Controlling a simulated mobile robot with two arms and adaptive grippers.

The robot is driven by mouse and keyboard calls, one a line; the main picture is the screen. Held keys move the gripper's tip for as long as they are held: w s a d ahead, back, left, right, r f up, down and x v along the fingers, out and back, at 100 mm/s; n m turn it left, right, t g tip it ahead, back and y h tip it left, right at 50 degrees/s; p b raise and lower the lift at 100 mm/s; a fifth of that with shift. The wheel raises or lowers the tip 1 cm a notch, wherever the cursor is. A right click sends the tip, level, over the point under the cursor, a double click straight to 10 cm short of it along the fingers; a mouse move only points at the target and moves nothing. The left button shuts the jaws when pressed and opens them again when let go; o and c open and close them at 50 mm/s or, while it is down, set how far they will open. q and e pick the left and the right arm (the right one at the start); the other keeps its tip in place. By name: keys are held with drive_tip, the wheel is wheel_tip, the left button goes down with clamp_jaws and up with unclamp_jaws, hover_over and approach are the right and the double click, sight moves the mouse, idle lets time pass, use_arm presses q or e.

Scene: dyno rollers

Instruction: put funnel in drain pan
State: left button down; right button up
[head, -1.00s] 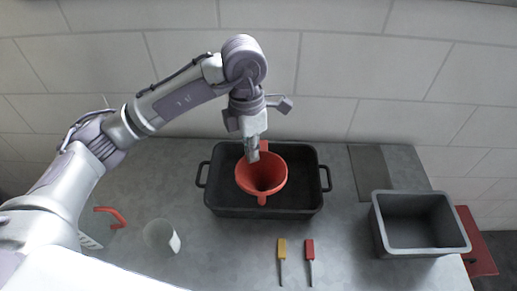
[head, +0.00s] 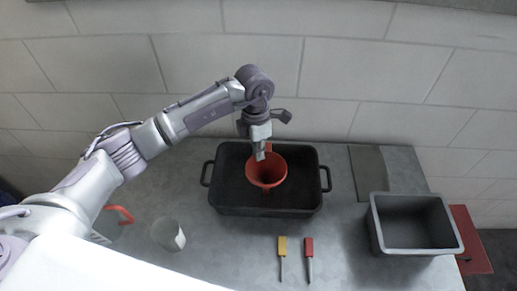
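The red funnel (head: 267,172) is over the black drain pan (head: 232,209), mouth up, within the pan's outline. My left gripper (head: 261,153) points down at the funnel's far rim and appears shut on it. The finger gap is too small to see clearly. The pan stands on the grey table with a handle at each end. Whether the funnel touches the pan's floor is hard to tell. My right gripper is out of the picture.
A grey bin (head: 414,226) stands at the right. Yellow (head: 283,250) and red (head: 309,250) handled tools lie in front of the pan. A clear cup (head: 168,235) and a red-handled item (head: 119,213) are at the left. A dark flat sheet (head: 370,172) lies behind the bin.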

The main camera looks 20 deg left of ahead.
use_arm(q)
drive_tip(key=shift+f+b, duration=0.25)
drive_tip(key=shift+b, duration=0.05)
drive_tip(key=c, duration=1.3)
unclamp_jaws()
drive_tip(key=shift+r, duration=0.15)
drive_tip(key=r+b, duration=0.1)
drive_tip(key=r, duration=0.3)
drive_tip(key=r+b, duration=0.1)
drive_tip(key=r, duration=0.3)
drive_tip(key=r+b, duration=0.1)
drive_tip(key=r, duration=0.3)
drive_tip(key=shift+w+a+r, duration=0.1)
drive_tip(key=shift+w+a, duration=0.3)
drive_tip(key=shift+s, duration=0.1)
